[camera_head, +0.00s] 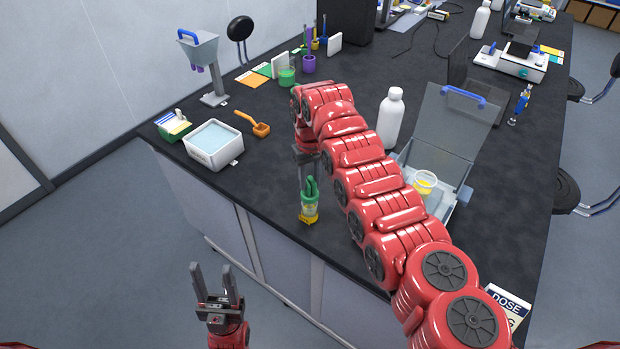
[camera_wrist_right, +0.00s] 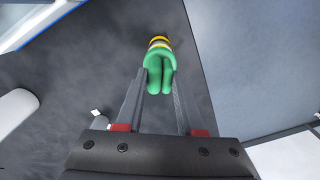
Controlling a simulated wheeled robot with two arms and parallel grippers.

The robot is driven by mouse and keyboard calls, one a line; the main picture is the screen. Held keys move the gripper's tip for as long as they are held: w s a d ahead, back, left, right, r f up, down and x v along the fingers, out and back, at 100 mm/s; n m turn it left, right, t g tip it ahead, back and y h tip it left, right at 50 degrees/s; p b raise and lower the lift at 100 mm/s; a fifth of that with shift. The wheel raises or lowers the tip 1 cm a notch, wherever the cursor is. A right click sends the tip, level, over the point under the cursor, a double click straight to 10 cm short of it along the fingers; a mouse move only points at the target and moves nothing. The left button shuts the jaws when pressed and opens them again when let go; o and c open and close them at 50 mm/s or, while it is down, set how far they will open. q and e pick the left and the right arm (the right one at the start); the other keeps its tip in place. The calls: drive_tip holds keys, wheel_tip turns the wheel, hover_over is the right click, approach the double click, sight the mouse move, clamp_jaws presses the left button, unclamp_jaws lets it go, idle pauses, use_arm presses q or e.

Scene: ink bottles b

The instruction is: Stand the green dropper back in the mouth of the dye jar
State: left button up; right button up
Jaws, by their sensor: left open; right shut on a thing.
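The green dropper (camera_head: 310,187) shows as a green, lobed top between the fingers of my right gripper (camera_head: 307,180), near the bench's front edge. In the right wrist view, the fingers (camera_wrist_right: 160,98) flank the green lobes (camera_wrist_right: 158,78). A small pale body with a yellow base (camera_head: 308,215) shows directly below the green part; I cannot tell if it is a separate jar or part of the held thing. A clear jar with green content (camera_head: 287,76) stands at the back of the bench. My left gripper (camera_head: 212,275) is open and empty, in front of the bench.
Purple pot (camera_head: 309,64) stands near the green jar.

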drive_tip(key=shift+f+b, duration=0.65)
drive_tip(key=shift+f, duration=0.6)
drive_tip(key=o, duration=0.8)
drive_tip(key=shift+r, duration=0.15)
drive_tip(key=shift+r, duration=4.4)
